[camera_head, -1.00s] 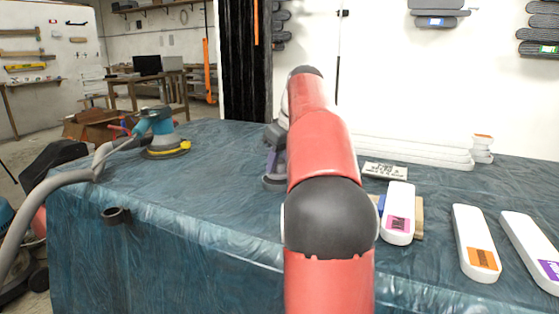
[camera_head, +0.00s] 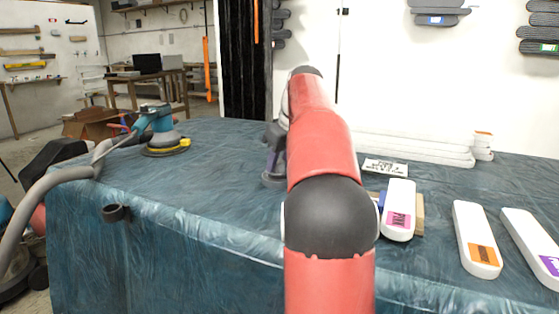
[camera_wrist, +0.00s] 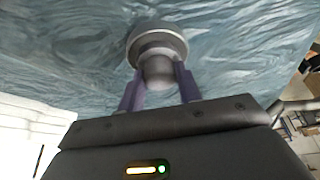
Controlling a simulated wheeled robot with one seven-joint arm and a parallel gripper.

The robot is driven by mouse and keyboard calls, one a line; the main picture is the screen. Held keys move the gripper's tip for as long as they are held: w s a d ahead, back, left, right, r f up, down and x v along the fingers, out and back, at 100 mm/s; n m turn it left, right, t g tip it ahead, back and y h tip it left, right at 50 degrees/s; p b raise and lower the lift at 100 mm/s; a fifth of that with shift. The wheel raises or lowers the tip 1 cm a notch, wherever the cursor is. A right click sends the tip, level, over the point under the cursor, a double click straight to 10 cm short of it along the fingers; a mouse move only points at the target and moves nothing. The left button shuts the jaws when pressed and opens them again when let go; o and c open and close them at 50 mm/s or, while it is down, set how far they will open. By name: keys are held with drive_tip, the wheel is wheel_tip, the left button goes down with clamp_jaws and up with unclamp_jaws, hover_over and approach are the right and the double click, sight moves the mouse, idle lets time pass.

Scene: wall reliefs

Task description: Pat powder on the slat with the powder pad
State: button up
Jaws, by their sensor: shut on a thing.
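The powder pad (camera_wrist: 158,42) is a round grey disc with a pale rim and a rounded knob, seen in the wrist view. My gripper (camera_wrist: 160,76) is shut on its knob with two purple fingers. In the head view my gripper (camera_head: 276,162) is partly hidden behind my red arm, with the grey pad (camera_head: 272,180) low at the blue-covered table. I cannot tell whether the pad touches the cover. White slats lie to the right: one with a pink label (camera_head: 400,200) over a wooden block, one with an orange label (camera_head: 473,225), one with a purple label (camera_head: 523,232).
A blue sheet covers the table (camera_head: 190,210). A sander (camera_head: 160,135) with a grey hose stands at the left. A small lettered sign (camera_head: 385,167), stacked white boards (camera_head: 420,148) and a small white stack (camera_head: 483,148) are at the back right. The table's left middle is clear.

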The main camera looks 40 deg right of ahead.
sight(280, 161)
wheel_tip(280, 161, up, 5)
drive_tip(key=p, duration=0.5)
drive_tip(key=shift+r, duration=1)
idle(0.3)
